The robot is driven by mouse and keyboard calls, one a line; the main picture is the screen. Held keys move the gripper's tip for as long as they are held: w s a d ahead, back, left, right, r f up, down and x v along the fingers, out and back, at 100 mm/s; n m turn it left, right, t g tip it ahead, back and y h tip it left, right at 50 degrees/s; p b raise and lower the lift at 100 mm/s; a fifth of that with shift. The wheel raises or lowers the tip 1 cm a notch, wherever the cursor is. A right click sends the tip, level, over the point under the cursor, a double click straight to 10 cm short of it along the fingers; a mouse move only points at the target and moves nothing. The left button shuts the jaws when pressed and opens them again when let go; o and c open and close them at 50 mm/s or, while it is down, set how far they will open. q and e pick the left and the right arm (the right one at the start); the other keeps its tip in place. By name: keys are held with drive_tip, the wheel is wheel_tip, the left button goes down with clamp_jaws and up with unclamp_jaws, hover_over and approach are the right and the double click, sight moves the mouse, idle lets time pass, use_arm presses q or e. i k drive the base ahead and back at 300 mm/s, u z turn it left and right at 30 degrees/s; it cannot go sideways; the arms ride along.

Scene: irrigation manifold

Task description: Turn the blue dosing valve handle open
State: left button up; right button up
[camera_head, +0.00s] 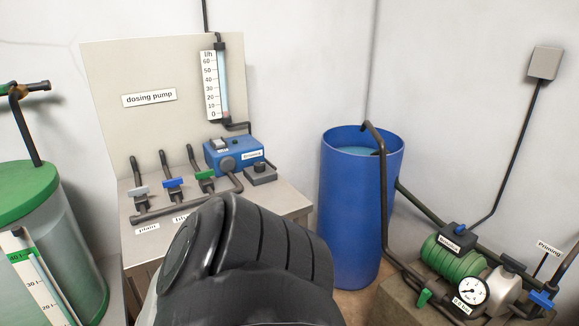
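The blue valve handle (173,183) is on the middle of three valves on the bench manifold under the dosing pump panel. It lies crosswise to its upright black pipe. A light grey handle (138,192) is to its left and a green handle (205,175) to its right. The blue dosing pump (234,155) stands right of the valves. A large black arm link of mine fills the lower middle, in front of the bench and hiding part of its labels. Neither of my grippers shows.
A blue barrel (348,225) with liquid stands right of the bench (285,205). A green-lidded tank (45,190) is at the left. A green pump (447,258) with a gauge and another blue handle (541,299) is at the lower right. The space above the handles looks clear.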

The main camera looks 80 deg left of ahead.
sight(172, 183)
drive_tip(key=u, duration=2.25)
